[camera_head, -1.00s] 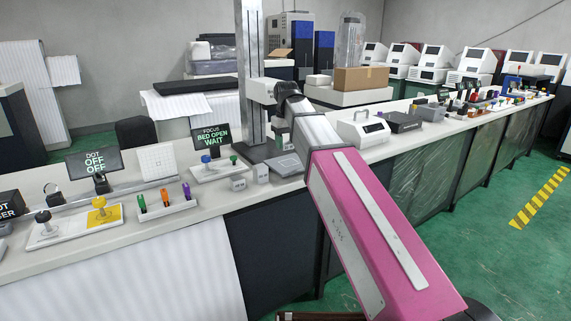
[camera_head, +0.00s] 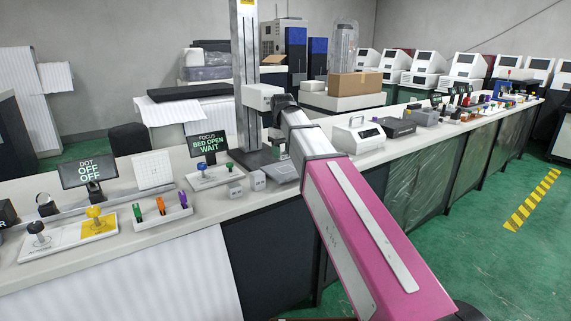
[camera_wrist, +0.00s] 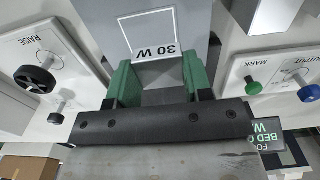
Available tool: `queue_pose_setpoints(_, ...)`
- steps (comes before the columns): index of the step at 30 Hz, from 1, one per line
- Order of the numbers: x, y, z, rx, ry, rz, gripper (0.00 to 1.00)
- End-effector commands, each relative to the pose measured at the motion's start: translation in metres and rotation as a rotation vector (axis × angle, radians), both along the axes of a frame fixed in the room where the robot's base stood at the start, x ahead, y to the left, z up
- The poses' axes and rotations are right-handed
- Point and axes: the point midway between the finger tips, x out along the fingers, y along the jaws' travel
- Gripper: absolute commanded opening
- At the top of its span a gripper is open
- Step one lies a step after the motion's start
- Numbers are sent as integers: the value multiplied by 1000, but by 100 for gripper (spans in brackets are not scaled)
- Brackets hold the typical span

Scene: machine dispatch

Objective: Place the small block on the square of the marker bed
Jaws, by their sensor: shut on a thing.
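My gripper (camera_wrist: 157,72) shows in the wrist view with two green fingers. They are shut on a small grey block (camera_wrist: 160,95), mostly hidden between them. The fingertips are close to the outline's edge; I cannot tell whether the block touches the bed.
Two small pale labelled blocks (camera_head: 246,186) stand on the bench left of the bed. A screen (camera_head: 208,147) reads "FOCUS BED OPEN WAIT". A panel with blue and green knobs (camera_wrist: 270,80) and a RAISE knob (camera_wrist: 35,78) flank the gripper. The column (camera_head: 246,80) rises behind.

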Motion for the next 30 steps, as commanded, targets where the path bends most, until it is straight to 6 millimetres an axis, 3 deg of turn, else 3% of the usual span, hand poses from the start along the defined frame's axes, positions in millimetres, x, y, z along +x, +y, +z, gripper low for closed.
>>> queue_pose_setpoints(8,5,-11,-12,-1,1,0,21)
queue_pose_setpoints(17,5,-11,-46,-1,1,0,21)
queue_pose_setpoints(28,5,-11,-50,0,0,0,21)
queue_pose_setpoints(29,5,-11,-50,0,0,0,49)
queue_pose_setpoints(30,5,-11,-50,0,0,0,62)
